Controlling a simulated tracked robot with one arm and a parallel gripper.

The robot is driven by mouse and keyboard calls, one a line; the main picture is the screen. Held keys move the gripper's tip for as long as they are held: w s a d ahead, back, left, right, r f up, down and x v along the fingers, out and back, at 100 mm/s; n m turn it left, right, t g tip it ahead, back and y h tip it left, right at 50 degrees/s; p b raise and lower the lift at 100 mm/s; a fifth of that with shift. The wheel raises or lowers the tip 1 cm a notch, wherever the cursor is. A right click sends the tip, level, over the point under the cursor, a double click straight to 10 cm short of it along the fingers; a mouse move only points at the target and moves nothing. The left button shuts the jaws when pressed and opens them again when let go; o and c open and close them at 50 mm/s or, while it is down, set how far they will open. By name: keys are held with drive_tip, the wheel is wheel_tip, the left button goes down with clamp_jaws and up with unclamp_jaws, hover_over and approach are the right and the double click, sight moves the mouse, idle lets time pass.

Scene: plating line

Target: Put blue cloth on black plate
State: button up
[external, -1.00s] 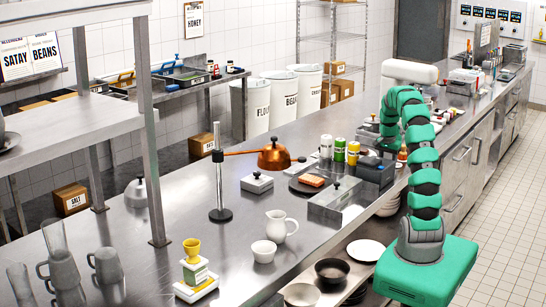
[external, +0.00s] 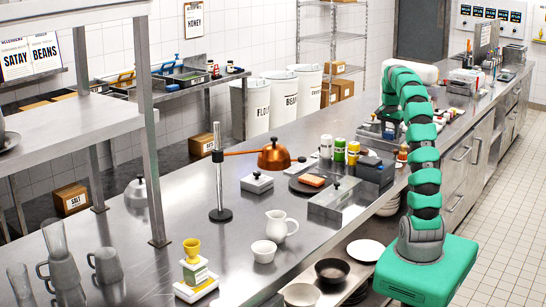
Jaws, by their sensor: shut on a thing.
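The black plate (external: 296,187) lies on the steel counter, right of the middle of the view, with a flat orange-brown piece on it. My gripper (external: 389,131) is at the end of my green arm, low over the counter to the right of and beyond the plate. It is small and partly hidden behind my arm. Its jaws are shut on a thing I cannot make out.
Several shakers (external: 340,149) and a black box (external: 375,172) stand just beyond the plate. A copper heat lamp (external: 274,156) hangs left of it on a stand (external: 220,190).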

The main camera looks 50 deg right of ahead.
wheel_tip(320, 180, up, 3)
drive_tip(key=shift+r, duration=0.2)
drive_tip(key=w+a+n, duration=0.2)
drive_tip(key=w+a, duration=0.5)
drive_tip(key=a, duration=0.1)
drive_tip(key=n+t+p, duration=0.1)
drive_tip(key=n+p, duration=0.1)
drive_tip(key=n, duration=0.5)
hover_over(311, 178)
wheel_tip(311, 178, down, 4)
wheel_tip(311, 178, down, 11)
drive_tip(key=shift+d+f, duration=0.1)
drive_tip(key=shift+f, duration=0.1)
drive_tip(key=shift+s+r, duration=0.1)
